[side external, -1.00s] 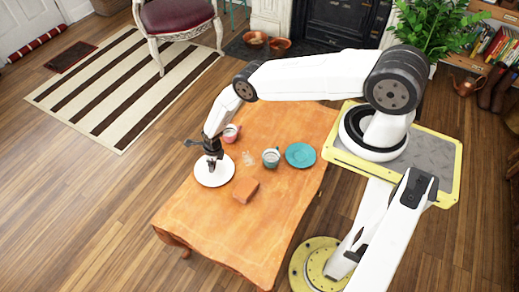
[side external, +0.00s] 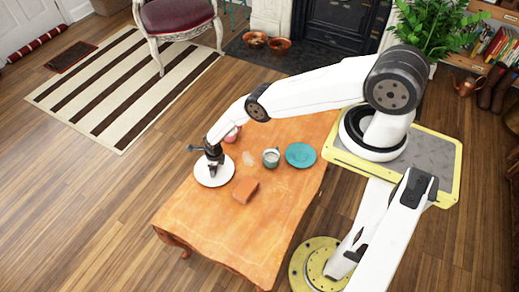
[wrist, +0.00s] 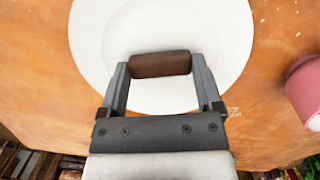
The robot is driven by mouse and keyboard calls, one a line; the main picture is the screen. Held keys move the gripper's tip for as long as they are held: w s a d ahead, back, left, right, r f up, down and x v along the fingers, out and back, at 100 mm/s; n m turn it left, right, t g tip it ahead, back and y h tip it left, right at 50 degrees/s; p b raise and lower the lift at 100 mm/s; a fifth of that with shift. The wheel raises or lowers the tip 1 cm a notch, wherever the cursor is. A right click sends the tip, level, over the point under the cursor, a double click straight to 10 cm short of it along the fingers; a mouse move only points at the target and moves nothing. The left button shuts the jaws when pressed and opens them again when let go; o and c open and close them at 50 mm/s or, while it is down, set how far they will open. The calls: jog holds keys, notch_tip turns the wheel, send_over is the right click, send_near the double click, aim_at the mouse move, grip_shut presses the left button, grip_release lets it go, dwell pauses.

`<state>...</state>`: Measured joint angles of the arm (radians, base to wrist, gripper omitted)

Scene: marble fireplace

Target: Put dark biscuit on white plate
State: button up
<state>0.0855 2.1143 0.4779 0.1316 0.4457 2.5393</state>
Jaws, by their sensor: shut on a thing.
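The dark biscuit (wrist: 161,64) is a small brown bar held crosswise between the two fingertips of my gripper (wrist: 161,72) in the wrist view. The white plate (wrist: 224,30) lies beneath it, and the biscuit shows over the plate's surface. I cannot tell whether the biscuit touches the plate. In the side view my gripper (side external: 213,170) points down over the white plate (side external: 214,182) at the left of the table. The biscuit is too small and dark to make out there.
A brown block (side external: 246,191) lies right of the plate on the orange table (side external: 215,226). A pink cup (side external: 233,134) stands close behind my gripper, also in the wrist view (wrist: 306,88).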

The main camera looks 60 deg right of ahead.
jog(key=shift+f, duration=0.15)
jog(key=o, duration=1)
jog(key=shift+c, duration=0.2)
jog(key=shift+r, duration=0.2)
notch_tip(320, 180, up, 12)
jog(key=s, duration=0.1)
jog(key=shift+s+d, duration=0.15)
jog(key=shift+d, duration=0.15)
dwell(0.5)
jog(key=shift+f, duration=0.1)
dwell(0.5)
